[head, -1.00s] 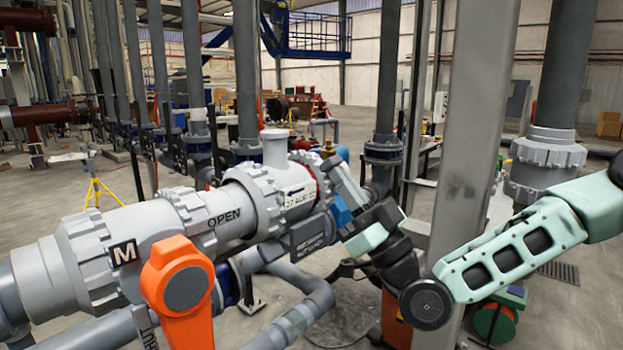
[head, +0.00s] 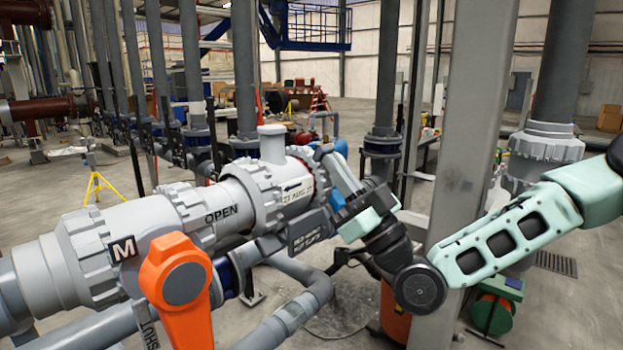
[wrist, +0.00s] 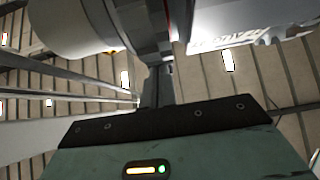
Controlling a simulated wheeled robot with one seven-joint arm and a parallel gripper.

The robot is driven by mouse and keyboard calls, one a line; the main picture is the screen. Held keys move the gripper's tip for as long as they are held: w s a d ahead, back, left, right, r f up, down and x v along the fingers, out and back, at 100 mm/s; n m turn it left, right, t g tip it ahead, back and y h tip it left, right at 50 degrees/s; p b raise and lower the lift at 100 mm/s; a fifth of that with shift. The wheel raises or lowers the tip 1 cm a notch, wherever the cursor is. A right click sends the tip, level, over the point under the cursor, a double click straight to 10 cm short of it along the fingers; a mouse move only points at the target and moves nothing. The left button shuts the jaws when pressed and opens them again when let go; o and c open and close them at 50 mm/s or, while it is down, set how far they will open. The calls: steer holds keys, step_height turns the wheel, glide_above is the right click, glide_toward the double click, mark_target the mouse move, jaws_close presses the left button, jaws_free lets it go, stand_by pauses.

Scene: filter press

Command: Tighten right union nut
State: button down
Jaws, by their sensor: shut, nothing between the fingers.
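A grey pipe assembly runs across the left of the head view. A large ribbed union nut (head: 262,193) circles it left of the "27 AUG" label. The assembly's right end, where the right union nut would sit, is largely covered by my gripper, and I cannot clearly make that nut out. My gripper (head: 330,165) is shut and empty, tilted up to the left against or very near this end; contact is unclear. In the wrist view its dark shut fingers (wrist: 157,85) reach up below a pale cylindrical part (wrist: 85,25) and a grey-and-red band.
An orange valve handle (head: 180,280) marked by an "M" plate stands at the front left. A grey lower pipe (head: 290,320) bends below the assembly. A wide steel column (head: 470,150) rises close behind my arm.

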steer(key=f+b+v, duration=0.1)
steer(key=b+v, duration=0.5)
steer(key=v, duration=0.1)
steer(key=shift+w+a, duration=0.2)
steer(key=shift+a, duration=0.25)
